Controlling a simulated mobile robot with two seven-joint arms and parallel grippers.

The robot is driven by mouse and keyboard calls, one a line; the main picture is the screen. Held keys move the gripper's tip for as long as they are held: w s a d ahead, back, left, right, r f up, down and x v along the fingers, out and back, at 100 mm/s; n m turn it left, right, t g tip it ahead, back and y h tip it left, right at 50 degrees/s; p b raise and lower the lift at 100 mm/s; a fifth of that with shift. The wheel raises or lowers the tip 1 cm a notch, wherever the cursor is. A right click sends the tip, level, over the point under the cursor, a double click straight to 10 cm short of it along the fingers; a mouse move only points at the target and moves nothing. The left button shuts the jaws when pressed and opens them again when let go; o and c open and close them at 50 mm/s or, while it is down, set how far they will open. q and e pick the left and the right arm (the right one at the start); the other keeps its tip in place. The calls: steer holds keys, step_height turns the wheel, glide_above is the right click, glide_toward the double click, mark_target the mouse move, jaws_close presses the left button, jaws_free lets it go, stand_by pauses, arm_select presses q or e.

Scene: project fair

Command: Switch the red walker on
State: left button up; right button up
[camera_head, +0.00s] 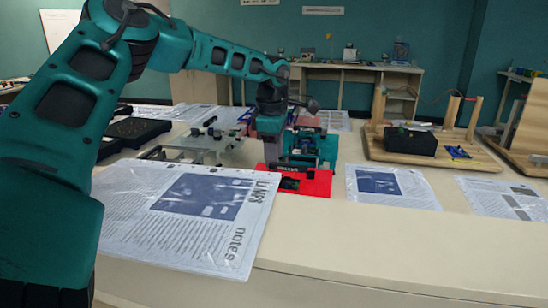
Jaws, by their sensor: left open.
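The red walker (317,184) seems to be the low red piece with dark parts on top, lying on the pale table near its front edge. My left arm reaches in from the left, and my left gripper (272,155) is over the far left part of the red piece. The gripper is open, with nothing seen held in it. The arm's end hides part of the red piece. I cannot make out a switch, or whether the gripper touches the red piece. My right gripper is not in view.
A teal device (325,147) stands just behind the red piece. A wooden rig (475,160) with a black box is at right.

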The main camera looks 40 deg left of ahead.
arm_select(q)
steer(key=shift+f, duration=0.45)
jaws_close()
steer(key=shift+w+a+r+g+p, duration=0.2)
steer(key=shift+g+p, duration=0.3)
steer(key=shift+p, duration=0.4)
steer(key=shift+h+p, duration=0.3)
steer(key=shift+w+a+f+g, duration=0.1)
steer(key=shift+w+f+g, duration=0.05)
steer(key=shift+g, duration=0.35)
steer(key=shift+h, duration=0.3)
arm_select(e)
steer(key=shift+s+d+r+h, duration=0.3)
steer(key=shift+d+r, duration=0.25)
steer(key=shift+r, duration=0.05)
arm_select(q)
steer(key=shift+g, duration=0.3)
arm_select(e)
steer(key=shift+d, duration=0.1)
